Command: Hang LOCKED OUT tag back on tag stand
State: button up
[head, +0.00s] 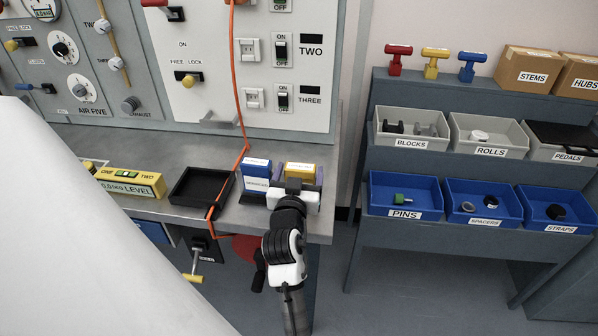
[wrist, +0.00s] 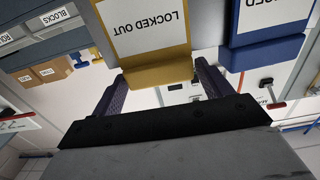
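The yellow LOCKED OUT tag (wrist: 140,28) has a white label that reads upside down in the wrist view. Its thick yellow lower edge (wrist: 157,75) lies between my gripper's two purple fingertips (wrist: 160,72). In the head view the yellow tag (head: 300,168) stands at the bench's right corner, with my gripper (head: 300,178) at its near side. The fingers are spread wide, one on each side of it; I cannot tell whether they touch it. A blue piece with a white label (head: 257,170) stands just left of it.
A black tray (head: 201,203) and a yellow level (head: 130,179) lie left on the bench. An orange cable (head: 241,105) hangs down the panel to the bench edge. A shelf with grey and blue bins (head: 402,212) stands right, across a floor gap.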

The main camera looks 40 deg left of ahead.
jog(key=shift+o, duration=1.3)
jog(key=shift+s+d+f, duration=0.1)
jog(key=shift+s+d, duration=0.15)
jog(key=shift+s, duration=0.15)
jog(key=v, duration=1.3)
jog(key=shift+w, duration=0.1)
